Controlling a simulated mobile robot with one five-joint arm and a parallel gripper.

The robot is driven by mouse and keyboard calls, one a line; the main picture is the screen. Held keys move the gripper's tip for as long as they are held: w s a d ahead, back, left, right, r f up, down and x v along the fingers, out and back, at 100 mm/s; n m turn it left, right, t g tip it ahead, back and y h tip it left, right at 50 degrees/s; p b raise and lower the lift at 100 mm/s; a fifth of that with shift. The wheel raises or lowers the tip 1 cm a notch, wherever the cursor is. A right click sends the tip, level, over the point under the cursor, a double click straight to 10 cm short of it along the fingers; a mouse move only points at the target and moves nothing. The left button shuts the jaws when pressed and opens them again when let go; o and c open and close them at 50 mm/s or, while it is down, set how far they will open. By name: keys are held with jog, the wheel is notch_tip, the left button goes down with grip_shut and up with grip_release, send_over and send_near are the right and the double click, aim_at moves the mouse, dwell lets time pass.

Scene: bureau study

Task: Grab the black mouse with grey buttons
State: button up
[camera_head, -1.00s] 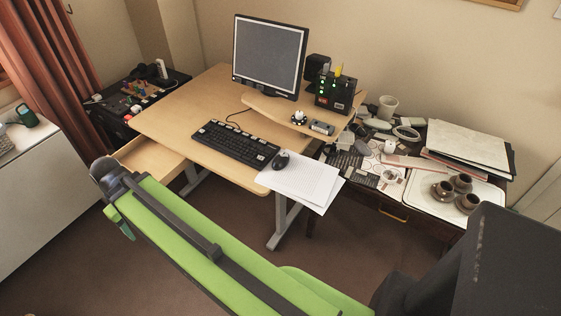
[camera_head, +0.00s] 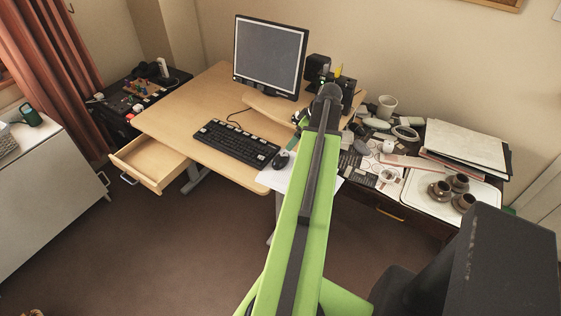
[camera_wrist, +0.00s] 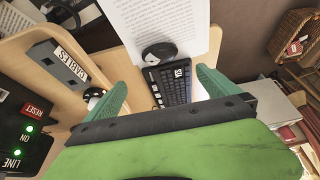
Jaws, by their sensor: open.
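The black mouse (camera_head: 281,160) lies on the desk just right of the keyboard's near end, at the edge of the white paper. The gripper is mostly hidden there behind the arm.
The black keyboard (camera_head: 236,146) is left of the mouse. A monitor (camera_head: 270,55) stands behind. The small raised shelf holds a black box with green lights (camera_wrist: 25,140) and a grey box labelled CABLES (camera_wrist: 58,65). A cluttered side table (camera_head: 395,209) is at the right.

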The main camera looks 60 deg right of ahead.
jog(key=b, duration=1.1)
send_near(282, 158)
jog(key=x, duration=0.4)
jog(key=shift+s+d+f, duration=0.1)
jog(key=shift+d+f, duration=0.05)
jog(key=shift+f, duration=0.15)
jog(key=shift+w+f, duration=0.2)
jog(key=shift+f, duration=0.1)
jog(key=shift+w+r, duration=0.1)
